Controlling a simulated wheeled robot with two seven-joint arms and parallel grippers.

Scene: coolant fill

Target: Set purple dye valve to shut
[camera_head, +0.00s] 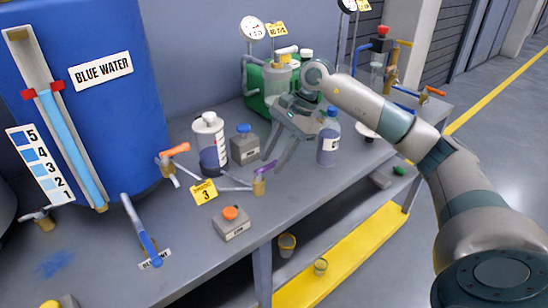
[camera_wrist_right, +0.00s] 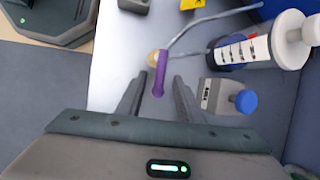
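The purple dye valve has a purple lever handle (camera_head: 265,168) on a brass body (camera_head: 259,186), at the front edge of the bench in the head view. In the right wrist view the purple handle (camera_wrist_right: 160,73) points toward my gripper, with the brass body (camera_wrist_right: 153,58) at its far end. My right gripper (camera_head: 274,158) is open, and its fingers (camera_wrist_right: 155,90) lie on either side of the handle with gaps on both sides. I cannot tell whether the fingers are level with the handle. My left gripper is not in view.
A blue-capped bottle (camera_head: 329,143) is right of my gripper. A yellow tag (camera_head: 203,192) and an orange-button box (camera_head: 231,223) lie to the left.

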